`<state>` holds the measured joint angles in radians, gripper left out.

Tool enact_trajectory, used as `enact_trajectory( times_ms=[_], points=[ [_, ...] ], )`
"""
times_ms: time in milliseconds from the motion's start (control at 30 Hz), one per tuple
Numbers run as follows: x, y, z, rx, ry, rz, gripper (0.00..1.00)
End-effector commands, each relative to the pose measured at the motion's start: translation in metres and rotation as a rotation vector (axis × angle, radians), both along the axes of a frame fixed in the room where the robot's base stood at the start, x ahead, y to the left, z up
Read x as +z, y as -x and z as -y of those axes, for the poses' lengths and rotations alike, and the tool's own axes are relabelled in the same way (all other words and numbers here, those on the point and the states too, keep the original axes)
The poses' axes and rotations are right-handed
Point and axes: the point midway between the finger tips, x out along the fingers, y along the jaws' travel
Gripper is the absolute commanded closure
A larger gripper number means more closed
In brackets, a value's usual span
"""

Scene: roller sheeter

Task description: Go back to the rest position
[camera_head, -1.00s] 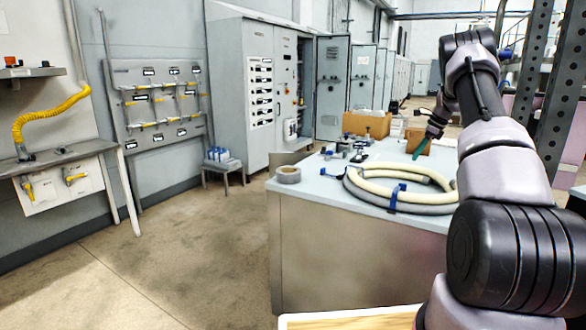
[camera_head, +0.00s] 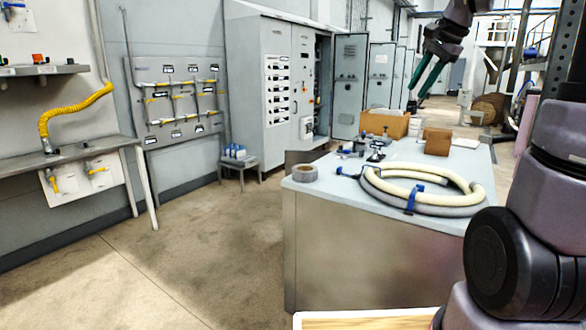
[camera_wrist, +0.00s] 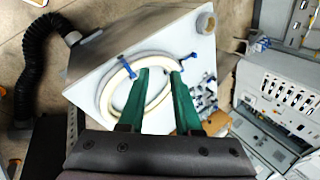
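My gripper (camera_head: 417,90) is raised above the far side of the workbench in the head view, with its green fingers pointing down and to the left. In the wrist view my gripper (camera_wrist: 161,72) has its two green fingers apart. Nothing is held between them. The bench and a coiled hose lie beyond the fingertips. Part of my arm runs out of the top of the head view.
The steel workbench (camera_head: 360,262) carries a coiled pale-and-grey hose (camera_head: 448,210), a tape roll (camera_head: 305,173), an open cardboard box (camera_head: 384,123) and a brown block (camera_head: 437,141). Grey cabinets (camera_head: 277,90) stand behind. The floor (camera_head: 185,250) left of the bench is clear.

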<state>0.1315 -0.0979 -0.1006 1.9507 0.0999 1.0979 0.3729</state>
Motion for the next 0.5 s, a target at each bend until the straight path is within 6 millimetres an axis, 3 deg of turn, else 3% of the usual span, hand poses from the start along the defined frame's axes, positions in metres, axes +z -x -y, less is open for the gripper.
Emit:
enact_trajectory(
  times_ms=[33, 233, 500],
  points=[
    [0.005, 0.02, -0.01, 0.047, 0.027, 0.027, 0.68],
    [0.008, 0.09, -0.042, 0.232, 0.144, 0.123, 0.68],
    [-0.013, 0.175, -0.068, 0.46, 0.313, 0.243, 0.68]
  ],
)
